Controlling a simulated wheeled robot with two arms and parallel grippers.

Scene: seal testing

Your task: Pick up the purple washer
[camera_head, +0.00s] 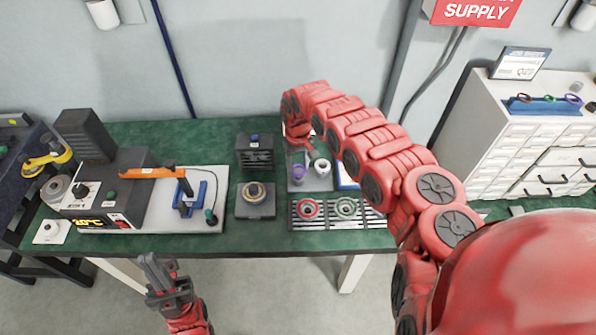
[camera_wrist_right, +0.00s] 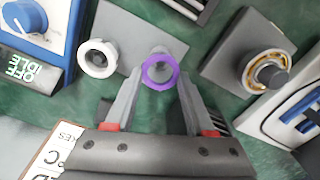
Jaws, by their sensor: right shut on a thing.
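The purple washer (camera_head: 299,171) is at the grey plate on the green table, just below my right gripper (camera_head: 299,160). In the right wrist view the purple washer (camera_wrist_right: 147,80) is a ring between the fingertips of my right gripper (camera_wrist_right: 158,78), which is shut on it. A grey post (camera_wrist_right: 158,51) shows just behind the ring; I cannot tell whether the washer is still around it. My left gripper (camera_head: 166,277) is in front of the table, away from the washer; its finger gap is unclear.
A white ring (camera_head: 323,166) stands beside the purple washer. A slotted rack (camera_head: 375,222) with red and green rings lies in front. A dark block with a round fixture (camera_head: 255,211) is to the left, and a control box (camera_head: 128,190) further left.

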